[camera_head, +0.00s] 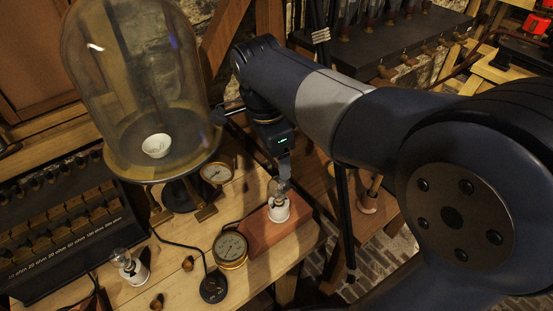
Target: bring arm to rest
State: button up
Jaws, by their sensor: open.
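My arm reaches in from the right and bends down at the wrist. My gripper (284,170) points down at the middle of the view, just above a small glass bulb on a white base (278,209). The bulb's base stands on a reddish-brown board (262,236) on the wooden table. The fingers are small and partly hidden in this view. I see nothing held between them, but I cannot tell whether they touch the bulb's glass.
A large glass bell jar (135,60) over a white cup (156,146) stands left of my wrist. Brass dials (230,247), a second bulb (131,267) and a dark resistance box (60,240) are on the table (185,235). A dark shelf (390,42) is behind.

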aim_at(280, 183)
jog(key=shift+r, duration=0.2)
jog(key=f, duration=0.3)
jog(key=d+f, duration=0.1)
jog(key=f, duration=0.7)
jog(key=shift+w+d, duration=0.15)
jog(key=shift+w+n, duration=0.1)
jog(key=shift+n, duration=0.3)
jog(key=n, duration=0.3)
jog(key=shift+r, duration=0.1)
jog(key=shift+n, duration=0.3)
